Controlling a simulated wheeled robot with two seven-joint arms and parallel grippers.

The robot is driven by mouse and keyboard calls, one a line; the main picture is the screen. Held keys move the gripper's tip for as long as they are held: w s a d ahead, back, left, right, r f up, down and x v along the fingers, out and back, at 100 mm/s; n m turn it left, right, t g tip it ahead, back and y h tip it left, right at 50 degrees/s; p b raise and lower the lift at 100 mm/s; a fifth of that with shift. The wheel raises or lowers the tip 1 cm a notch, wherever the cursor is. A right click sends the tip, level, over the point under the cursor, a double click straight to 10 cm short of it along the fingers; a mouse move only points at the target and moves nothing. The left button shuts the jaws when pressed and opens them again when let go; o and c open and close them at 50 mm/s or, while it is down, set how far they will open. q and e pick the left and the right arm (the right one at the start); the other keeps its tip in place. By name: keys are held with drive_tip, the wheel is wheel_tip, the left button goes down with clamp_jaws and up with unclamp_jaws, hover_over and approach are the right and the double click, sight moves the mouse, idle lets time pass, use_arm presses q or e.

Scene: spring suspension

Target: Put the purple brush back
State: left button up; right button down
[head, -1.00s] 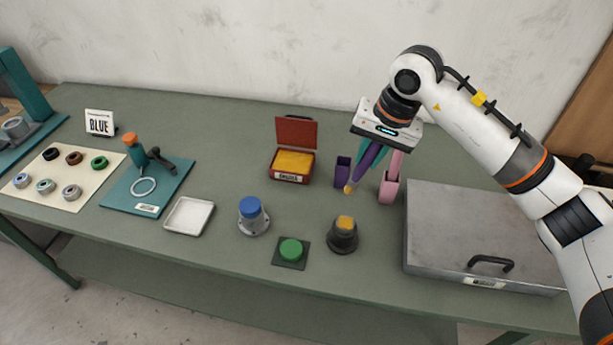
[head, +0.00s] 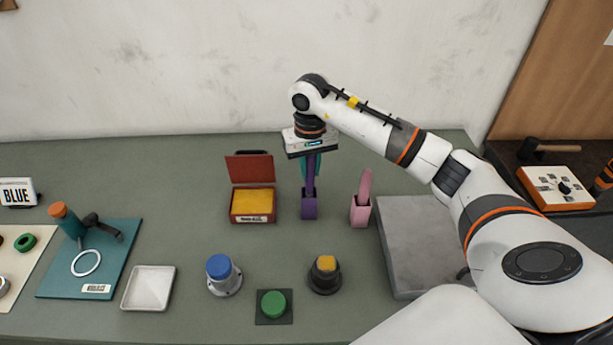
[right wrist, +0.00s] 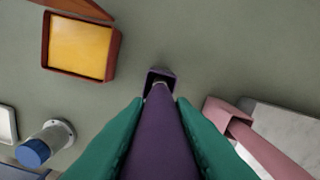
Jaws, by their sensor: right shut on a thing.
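My right gripper (head: 311,172), with teal fingers, is shut on the purple brush (head: 310,182) and holds it upright. The brush also shows in the right wrist view (right wrist: 157,135), running between the fingers down to the purple holder (right wrist: 162,74). In the head view the purple holder (head: 309,208) stands on the table directly below the brush. The brush's lower end is at the holder's mouth. I cannot tell how far inside it is. My left gripper is not in view.
A pink holder (head: 360,216) with a pink brush stands close on the right, beside a grey metal lid (head: 400,255). An open red box with a yellow pad (head: 252,205) is on the left. A black base with a yellow top (head: 324,275) stands in front.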

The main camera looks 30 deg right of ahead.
sight(309, 178)
wheel_tip(309, 178, down, 3)
drive_tip(key=shift+a+f+p, duration=0.1)
drive_tip(key=shift+p, duration=0.5)
drive_tip(key=shift+f, duration=0.4)
drive_tip(key=shift+w+f+b, duration=0.1)
drive_tip(key=shift+b, duration=0.2)
drive_tip(key=c, duration=1.3)
unclamp_jaws()
drive_tip(key=shift+o, duration=0.2)
